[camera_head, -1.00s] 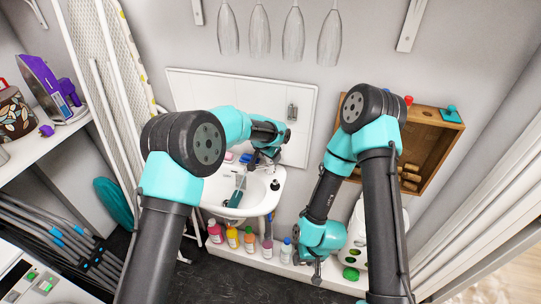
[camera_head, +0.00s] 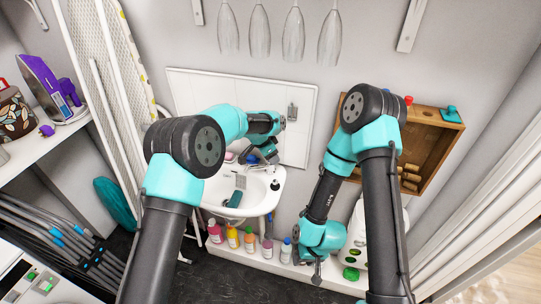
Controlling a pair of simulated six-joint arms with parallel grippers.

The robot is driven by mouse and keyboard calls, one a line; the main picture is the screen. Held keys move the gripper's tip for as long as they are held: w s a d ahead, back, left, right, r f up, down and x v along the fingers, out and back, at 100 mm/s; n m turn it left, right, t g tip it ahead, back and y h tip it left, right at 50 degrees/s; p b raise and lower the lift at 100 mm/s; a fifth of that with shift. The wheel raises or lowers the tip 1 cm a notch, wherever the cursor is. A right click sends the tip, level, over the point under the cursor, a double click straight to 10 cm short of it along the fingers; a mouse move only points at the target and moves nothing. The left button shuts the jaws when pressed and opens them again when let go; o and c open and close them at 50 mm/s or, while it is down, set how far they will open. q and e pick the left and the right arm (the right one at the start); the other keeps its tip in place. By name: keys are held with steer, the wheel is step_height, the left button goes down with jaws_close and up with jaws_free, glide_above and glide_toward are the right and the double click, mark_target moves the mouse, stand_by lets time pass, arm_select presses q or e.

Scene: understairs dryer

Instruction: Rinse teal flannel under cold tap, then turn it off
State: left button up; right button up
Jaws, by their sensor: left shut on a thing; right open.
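The white basin (camera_head: 266,205) is on the back wall. A teal piece that looks like the flannel (camera_head: 235,199) lies low in the basin, with a narrow grey piece just above it. My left gripper (camera_head: 262,154) is at the back of the basin, higher than the teal piece and apart from it. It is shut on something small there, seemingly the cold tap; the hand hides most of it. Whether water runs is too small to tell. My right gripper (camera_head: 317,272) is open and empty, pointing down right of the bottles.
Several bottles (camera_head: 249,240) stand on a low ledge under the basin. A wooden crate (camera_head: 437,122) hangs on the wall at right, behind my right arm. Glasses (camera_head: 293,35) hang above. An ironing board (camera_head: 112,90) leans at left. A purple iron (camera_head: 47,88) stands on the left shelf.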

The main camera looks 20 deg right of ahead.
arm_select(q)
steer(key=o, duration=0.9)
steer(key=shift+n, duration=0.4)
steer(key=shift+n+t, duration=0.5)
steer(key=shift+n, duration=0.5)
steer(key=shift+n+t+y, duration=0.5)
steer(key=shift+n+y, duration=0.1)
steer(key=shift+n, duration=1.1)
steer(key=v, duration=1.7)
steer(key=shift+s+r, duration=0.15)
steer(key=shift+s, duration=0.05)
steer(key=shift+a, duration=0.1)
